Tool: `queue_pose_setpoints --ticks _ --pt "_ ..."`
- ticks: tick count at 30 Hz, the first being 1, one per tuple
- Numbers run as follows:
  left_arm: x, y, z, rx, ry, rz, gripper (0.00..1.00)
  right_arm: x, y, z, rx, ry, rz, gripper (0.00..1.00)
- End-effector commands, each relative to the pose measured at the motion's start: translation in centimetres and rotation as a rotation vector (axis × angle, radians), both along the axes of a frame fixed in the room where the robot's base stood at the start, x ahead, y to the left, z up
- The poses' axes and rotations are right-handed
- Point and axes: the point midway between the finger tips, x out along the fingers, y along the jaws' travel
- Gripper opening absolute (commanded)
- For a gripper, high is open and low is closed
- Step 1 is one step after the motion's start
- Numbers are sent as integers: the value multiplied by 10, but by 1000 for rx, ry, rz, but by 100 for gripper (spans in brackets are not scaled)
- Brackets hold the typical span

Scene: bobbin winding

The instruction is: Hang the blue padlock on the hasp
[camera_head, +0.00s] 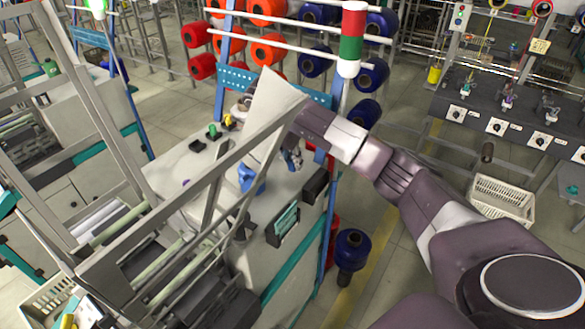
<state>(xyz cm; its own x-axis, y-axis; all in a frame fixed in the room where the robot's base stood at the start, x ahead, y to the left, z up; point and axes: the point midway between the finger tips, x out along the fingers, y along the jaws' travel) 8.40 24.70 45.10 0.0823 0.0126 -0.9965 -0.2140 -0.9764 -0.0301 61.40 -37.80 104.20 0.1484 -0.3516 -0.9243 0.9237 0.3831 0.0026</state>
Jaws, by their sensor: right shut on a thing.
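My right arm reaches in from the right over the machine top and passes behind a pale slanted panel (270,105). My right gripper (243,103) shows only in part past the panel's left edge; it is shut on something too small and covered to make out. I cannot clearly pick out the blue padlock or the hasp. A blue object (250,180) stands on the pale machine top (185,172) below the panel; I cannot tell what it is. My left gripper is not in view.
A grey slanted frame (185,197) crosses the foreground before the machine top. A red, green and white signal column (352,38) rises behind my right wrist. Racks of red and blue bobbins (267,53) stand beyond. A white crate (500,200) is on the floor at the right.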

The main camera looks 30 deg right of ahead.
Motion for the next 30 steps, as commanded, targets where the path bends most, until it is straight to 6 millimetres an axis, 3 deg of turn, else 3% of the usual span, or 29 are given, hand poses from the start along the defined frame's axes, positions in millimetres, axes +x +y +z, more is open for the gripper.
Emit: queue_pose_setpoints --ticks 6,19,20,24,30 --pt "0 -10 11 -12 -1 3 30 0 1 -30 1 2 1 0" --pt "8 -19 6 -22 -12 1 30 0 1 -40 0 0 1 0" --pt "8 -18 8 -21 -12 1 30 0 1 -38 0 0 1 19" --pt "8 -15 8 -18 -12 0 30 0 1 -38 0 0 1 33" --pt "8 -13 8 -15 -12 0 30 0 1 -37 0 0 1 33"
